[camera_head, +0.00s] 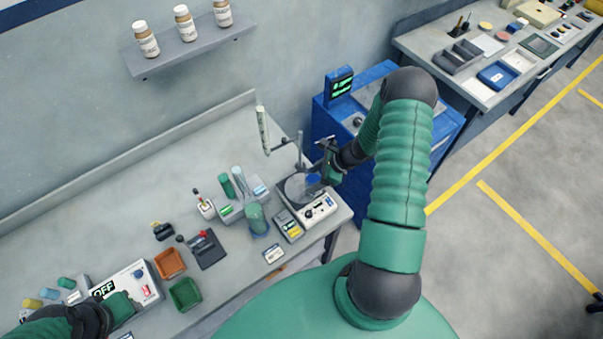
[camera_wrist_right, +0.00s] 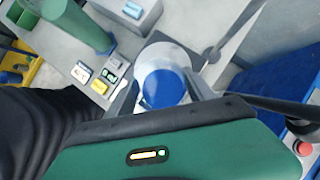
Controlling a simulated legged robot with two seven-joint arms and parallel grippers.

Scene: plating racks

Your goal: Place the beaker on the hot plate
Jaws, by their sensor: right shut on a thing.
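The hot plate (camera_head: 318,212) is a white box with a dark round top, at the right end of the bench. My right gripper (camera_head: 318,176) is over its top, shut on a small beaker with blue contents (camera_head: 312,181). In the right wrist view the blue beaker (camera_wrist_right: 163,88) sits between the two fingers of the right gripper (camera_wrist_right: 163,92), over a pale round surface. I cannot tell whether its base touches the plate. My left gripper (camera_head: 118,307) is at the lower left beside a white box; its fingers are not clear.
A metal stand rod (camera_head: 300,150) rises behind the plate. A green translucent cylinder (camera_head: 258,221) and a tube rack (camera_head: 240,205) stand to its left. Orange (camera_head: 170,263) and green (camera_head: 186,294) trays lie further left. A blue cabinet (camera_head: 335,122) is behind my right arm.

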